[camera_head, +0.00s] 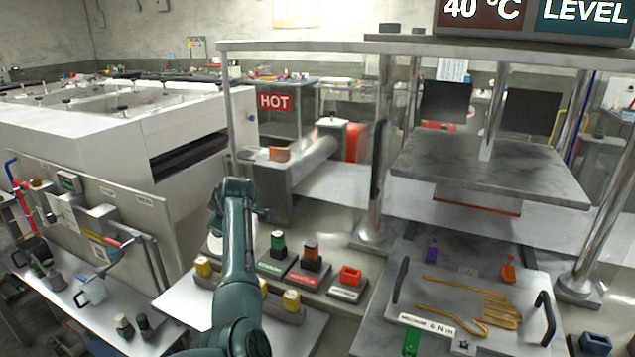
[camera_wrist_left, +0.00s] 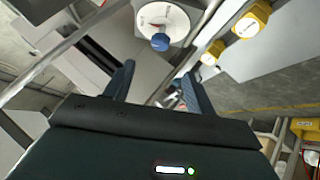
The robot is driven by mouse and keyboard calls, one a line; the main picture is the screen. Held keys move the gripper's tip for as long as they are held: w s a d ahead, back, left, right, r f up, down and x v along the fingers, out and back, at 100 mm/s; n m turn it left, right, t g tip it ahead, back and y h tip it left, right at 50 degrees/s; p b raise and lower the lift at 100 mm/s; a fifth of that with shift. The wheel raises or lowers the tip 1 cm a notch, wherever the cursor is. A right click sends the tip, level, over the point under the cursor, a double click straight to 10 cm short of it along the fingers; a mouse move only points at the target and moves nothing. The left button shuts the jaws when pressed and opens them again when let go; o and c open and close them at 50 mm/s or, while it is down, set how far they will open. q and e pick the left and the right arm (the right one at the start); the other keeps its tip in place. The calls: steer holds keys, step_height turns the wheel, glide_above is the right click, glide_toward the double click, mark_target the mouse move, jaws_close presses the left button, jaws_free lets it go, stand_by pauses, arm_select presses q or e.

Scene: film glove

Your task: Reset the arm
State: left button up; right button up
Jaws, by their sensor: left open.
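My left arm (camera_head: 236,262) rises from the bottom of the head view, over the work table. Its forward end stands above the table's back left part, and the fingers are hard to make out there. In the left wrist view my left gripper (camera_wrist_left: 157,86) has its two dark fingers spread with nothing between them. Beyond the fingertips is a round white dial (camera_wrist_left: 163,22) with a blue knob (camera_wrist_left: 160,42), apart from the fingers. My right arm and gripper are in neither view.
Yellow-capped items (camera_head: 203,266) and labelled colored blocks (camera_head: 350,276) stand around my arm. At right, a tray (camera_head: 470,262) with handles holds a yellow glove outline (camera_head: 490,305) below a press plate (camera_head: 490,165). A metal post (camera_head: 375,170) stands between.

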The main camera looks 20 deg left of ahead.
arm_select(q)
steer(key=shift+s+f, duration=0.1)
steer(key=s+d+f+m, duration=0.1)
steer(key=s+f+m, duration=0.1)
steer(key=s, duration=0.3)
steer(key=s+d+f+m, duration=0.1)
steer(key=s+f+m, duration=0.2)
steer(key=s+f, duration=0.2)
steer(key=s+d+f+m, duration=0.2)
steer(key=s+f+m, duration=0.1)
steer(key=s, duration=0.2)
steer(key=shift+s+f+h, duration=0.1)
steer(key=shift+f+h, duration=0.2)
steer(key=s+d+f+m+g+h, duration=0.15)
steer(key=s+d+m+h, duration=0.25)
steer(key=s+d+m, duration=0.55)
steer(key=s+d+f+m+g+h, duration=0.1)
steer(key=s+d+f+m+h, duration=0.2)
steer(key=s+d, duration=1.1)
steer(key=w+d+f+m+t+h, duration=0.1)
steer(key=w+d+f+t+h, duration=0.1)
steer(key=w+f+t, duration=0.2)
steer(key=shift+d+f+t+h, duration=0.35)
steer(key=shift+f+t, duration=1.2)
steer(key=shift+f, duration=0.7)
